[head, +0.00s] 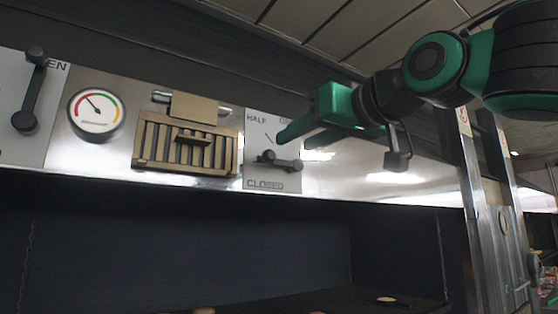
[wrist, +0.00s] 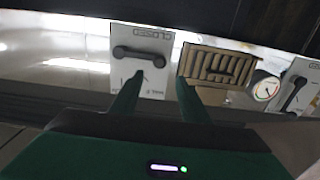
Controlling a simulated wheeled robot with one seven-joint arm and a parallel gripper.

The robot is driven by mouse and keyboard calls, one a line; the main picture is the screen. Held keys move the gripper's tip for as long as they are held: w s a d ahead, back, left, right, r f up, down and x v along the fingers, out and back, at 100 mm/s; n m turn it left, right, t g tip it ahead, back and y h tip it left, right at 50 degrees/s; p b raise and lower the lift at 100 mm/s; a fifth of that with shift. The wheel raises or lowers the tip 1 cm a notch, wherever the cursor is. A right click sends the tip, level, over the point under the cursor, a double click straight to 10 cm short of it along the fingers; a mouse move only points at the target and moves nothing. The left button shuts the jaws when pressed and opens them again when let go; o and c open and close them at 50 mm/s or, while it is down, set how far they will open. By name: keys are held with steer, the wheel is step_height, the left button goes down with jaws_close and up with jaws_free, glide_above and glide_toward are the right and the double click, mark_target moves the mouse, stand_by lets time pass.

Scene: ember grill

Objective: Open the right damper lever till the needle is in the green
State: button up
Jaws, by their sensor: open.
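The right damper lever (head: 284,163) is a dark handle on a white plate marked HALF at the top and CLOSED at the bottom. It lies nearly level, just above the CLOSED label. It also shows in the wrist view (wrist: 140,56), where the scene is upside down. My gripper (head: 281,143) is open and empty, with its fingertips close to the lever's plate. In the wrist view my fingertips (wrist: 158,82) reach toward the plate and vent, and the lever is not between them. The round gauge (head: 96,111) has its needle pointing up and left; the colour under it is hard to tell.
A brass slatted vent (head: 186,143) sits between the gauge and the right lever. Another dark lever (head: 30,90) stands nearly upright on a plate at the far left. The dark grill opening (head: 180,240) lies below the steel panel. A metal post (head: 479,200) stands at the right.

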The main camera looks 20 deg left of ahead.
mark_target(272, 154)
steer(key=x, duration=1)
steer(key=shift+w+f, duration=0.1)
steer(key=shift+w, duration=0.1)
